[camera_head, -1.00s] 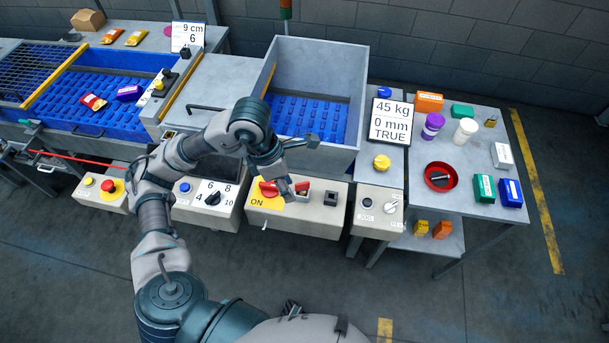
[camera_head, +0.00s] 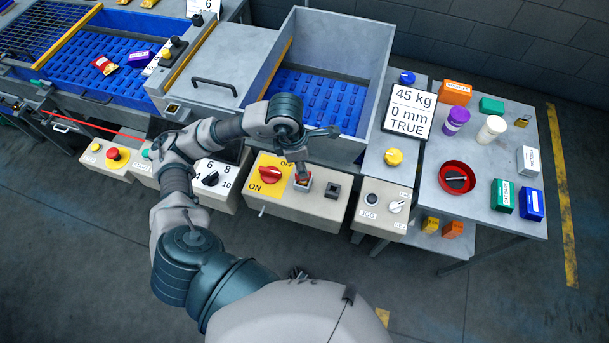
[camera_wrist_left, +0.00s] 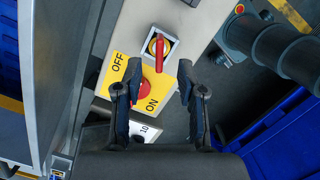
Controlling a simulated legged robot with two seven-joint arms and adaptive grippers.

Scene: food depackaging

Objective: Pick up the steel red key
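The steel red key (camera_wrist_left: 158,52) stands in a square steel key switch (camera_wrist_left: 151,43) with a yellow ring, beside the yellow ON/OFF plate in the left wrist view. In the head view the key switch (camera_head: 303,187) is on the grey control box, right of the red rotary knob (camera_head: 270,175). My left gripper (camera_wrist_left: 160,74) is open, its two fingertips on either side of the key's lower end in the picture. I see no contact with the key. In the head view my left gripper (camera_head: 304,172) is over the switch and partly hides the key. My right gripper is not in view.
A black square socket (camera_head: 332,190) is just right of the key switch. The grey hopper (camera_head: 335,88) rises behind the box. Further right are a jog box (camera_head: 382,205) and a table (camera_head: 480,205) with cups, boxes and a red bowl (camera_head: 457,177).

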